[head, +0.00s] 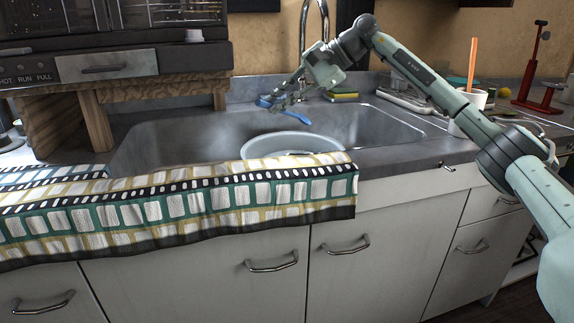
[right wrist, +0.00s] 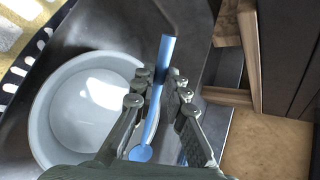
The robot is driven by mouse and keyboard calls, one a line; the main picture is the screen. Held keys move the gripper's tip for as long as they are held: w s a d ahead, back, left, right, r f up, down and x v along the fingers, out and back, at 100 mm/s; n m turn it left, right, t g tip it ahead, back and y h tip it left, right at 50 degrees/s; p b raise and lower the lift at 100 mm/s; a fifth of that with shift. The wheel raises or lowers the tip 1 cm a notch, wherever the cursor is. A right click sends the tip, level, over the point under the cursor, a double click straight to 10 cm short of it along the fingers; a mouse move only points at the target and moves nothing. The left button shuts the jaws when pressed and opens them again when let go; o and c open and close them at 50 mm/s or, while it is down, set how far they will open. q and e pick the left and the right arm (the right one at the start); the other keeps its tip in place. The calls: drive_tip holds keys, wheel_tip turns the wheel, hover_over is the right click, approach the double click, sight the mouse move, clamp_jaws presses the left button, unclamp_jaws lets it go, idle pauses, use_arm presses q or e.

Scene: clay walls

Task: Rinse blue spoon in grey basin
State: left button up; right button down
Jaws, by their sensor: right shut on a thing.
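The blue spoon (head: 294,115) is held above the back of the sink by my right gripper (head: 287,92). In the right wrist view, the spoon (right wrist: 151,117) passes between the fingers of the gripper (right wrist: 160,84), which is shut on it. The grey basin (head: 290,140) stands in the sink, nearer the front, its lower front hidden by a cloth. My left gripper is not in view.
The metal sink (head: 170,135) has free room left of the basin. A curved faucet (head: 325,30) rises behind it. Sponges (head: 342,95) lie at the back edge. A patterned cloth (head: 180,205) hangs over the front edge. A white cup (head: 471,104) stands on the right counter.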

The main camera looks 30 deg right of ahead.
wheel_tip(320, 180, up, 4)
drive_tip(key=p, duration=0.3)
drive_tip(key=shift+p, duration=0.35)
drive_tip(key=shift+s+f, duration=0.1)
idle(0.5)
